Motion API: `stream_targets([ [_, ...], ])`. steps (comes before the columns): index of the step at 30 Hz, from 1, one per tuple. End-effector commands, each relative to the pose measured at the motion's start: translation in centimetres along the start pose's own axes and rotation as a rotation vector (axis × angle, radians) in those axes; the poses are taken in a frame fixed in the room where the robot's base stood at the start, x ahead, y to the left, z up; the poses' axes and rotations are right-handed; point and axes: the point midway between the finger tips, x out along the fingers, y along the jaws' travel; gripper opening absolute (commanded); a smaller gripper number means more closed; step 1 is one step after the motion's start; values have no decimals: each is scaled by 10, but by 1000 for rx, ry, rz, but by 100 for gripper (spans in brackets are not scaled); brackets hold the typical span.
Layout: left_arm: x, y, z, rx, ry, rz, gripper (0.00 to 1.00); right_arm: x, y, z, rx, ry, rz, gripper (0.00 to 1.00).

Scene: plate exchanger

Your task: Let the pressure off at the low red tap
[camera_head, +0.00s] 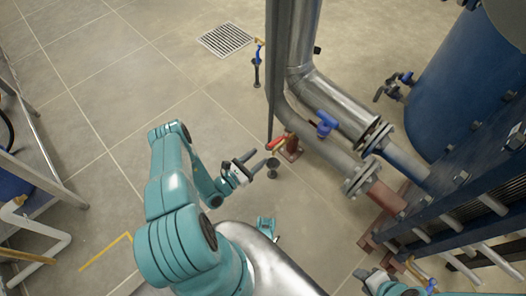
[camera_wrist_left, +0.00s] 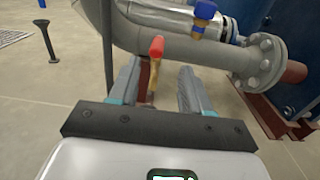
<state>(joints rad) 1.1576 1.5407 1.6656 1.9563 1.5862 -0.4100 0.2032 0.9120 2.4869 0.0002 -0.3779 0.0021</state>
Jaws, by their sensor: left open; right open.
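The low red tap (camera_head: 277,143) sits on a small outlet at the lower pipe, near the floor. In the left wrist view its red handle (camera_wrist_left: 157,46) stands between and just beyond my open fingers. My left gripper (camera_head: 260,157) is open and empty, just left of the tap; it also shows in the left wrist view (camera_wrist_left: 160,75). I cannot tell whether a finger touches the handle. A dark funnel (camera_head: 272,164) stands below the tap, close to the fingertips. My right gripper (camera_head: 366,278) is open at the bottom edge, away from the tap, partly cut off.
A blue-handled valve (camera_head: 326,124) is on the pipe right of the tap. Grey pipes (camera_head: 303,70) rise behind it. A blue tank (camera_head: 455,85) and the plate exchanger (camera_head: 470,190) fill the right.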

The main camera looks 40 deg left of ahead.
Motion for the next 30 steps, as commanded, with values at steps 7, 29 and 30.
stream_targets([
  [7,-32,0,1,-1,2,4,48,-8,-3,0,0,0,0,43],
  [29,-69,-34,20,-23,26,-155,48,-30,-11,-1,0,0,0,43],
  [30,-67,-38,22,-25,29,-175,48,-31,-11,-2,0,0,0,43],
])
